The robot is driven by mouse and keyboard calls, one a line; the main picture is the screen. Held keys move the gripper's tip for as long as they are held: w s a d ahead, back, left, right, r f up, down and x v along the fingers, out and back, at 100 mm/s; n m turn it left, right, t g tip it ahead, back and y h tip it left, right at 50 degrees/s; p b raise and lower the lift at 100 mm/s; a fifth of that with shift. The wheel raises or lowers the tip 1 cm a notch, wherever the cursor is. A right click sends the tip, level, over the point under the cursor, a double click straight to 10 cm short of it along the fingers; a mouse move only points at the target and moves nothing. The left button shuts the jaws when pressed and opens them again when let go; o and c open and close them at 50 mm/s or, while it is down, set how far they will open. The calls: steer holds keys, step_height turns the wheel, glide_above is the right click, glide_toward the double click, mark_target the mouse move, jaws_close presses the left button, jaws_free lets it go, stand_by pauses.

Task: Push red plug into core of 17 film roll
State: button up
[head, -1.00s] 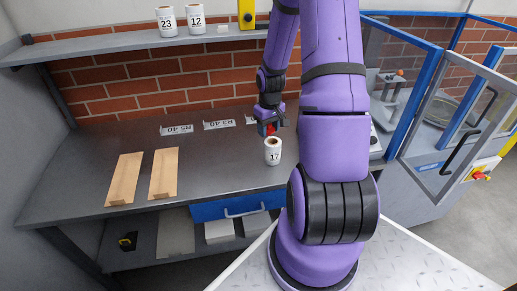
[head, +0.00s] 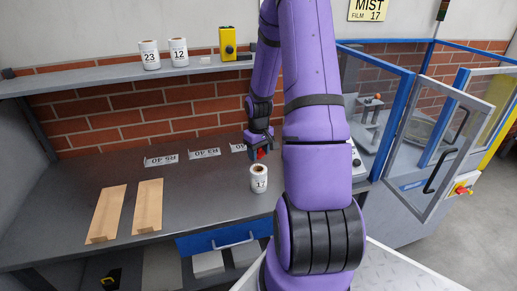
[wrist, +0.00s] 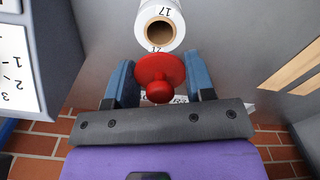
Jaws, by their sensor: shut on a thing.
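The white film roll marked 17 (head: 259,180) stands upright on the dark bench, and its brown core opening faces up. In the wrist view the roll (wrist: 160,14) is at the top, with its open core visible. My gripper (head: 261,153) is just behind the roll in the head view. It is shut on the red plug (wrist: 160,72), which sits between the two blue fingers. The plug has a wide disc and a round knob. It is apart from the core in the picture, on the near side of the roll; its exact height over the roll is hard to tell.
Rolls 23 (head: 150,55) and 12 (head: 179,52) and a yellow box (head: 228,44) stand on the shelf. Two wooden boards (head: 148,206) lie on the bench's left. Several label plates (head: 204,154) lie toward the back. A blue-framed machine (head: 408,150) is at right.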

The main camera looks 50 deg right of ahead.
mark_target(258, 154)
steer(key=shift+f, duration=1.95)
steer(key=shift+f, duration=0.85)
steer(key=o, duration=1)
steer(key=shift+r, duration=0.1)
step_height(258, 154, up, 10)
steer(key=shift+r, duration=0.3)
stand_by(0.8)
